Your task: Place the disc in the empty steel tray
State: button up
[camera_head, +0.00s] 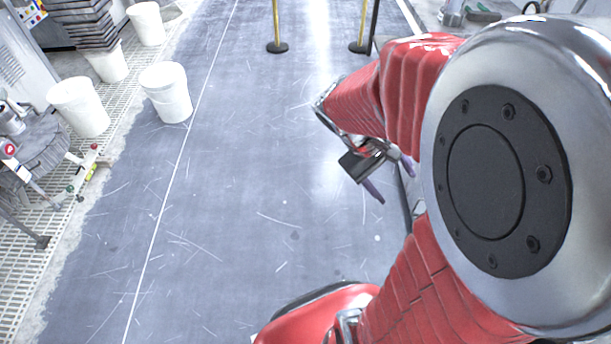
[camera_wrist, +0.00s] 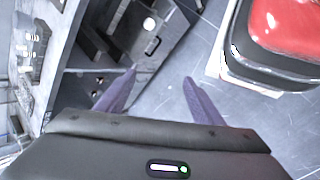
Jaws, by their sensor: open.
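I cannot make out the disc or the empty steel tray for certain in either view. My gripper (camera_head: 388,178) hangs at the end of my red arm over the grey floor, at the right of the head view. In the wrist view its two purple fingers stand apart, and the gap between them (camera_wrist: 160,76) is empty. No object touches the fingers.
White buckets (camera_head: 166,92) stand along the left, beside a round grey machine (camera_head: 35,150). Yellow posts (camera_head: 276,28) stand far back. The middle floor is clear. In the wrist view, a grey metal structure (camera_wrist: 165,50) with dark recesses lies beyond the fingers.

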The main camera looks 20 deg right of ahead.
jog(key=a+r+t+y, duration=0.3)
jog(key=a+r+t, duration=0.1)
jog(key=a, duration=0.6)
jog(key=a+r+t+y, duration=0.3)
jog(key=a+r, duration=0.4)
jog(key=a, duration=0.4)
jog(key=shift+r+m+t, duration=0.2)
jog(key=shift+m+t, duration=0.2)
jog(key=shift+c, duration=0.4)
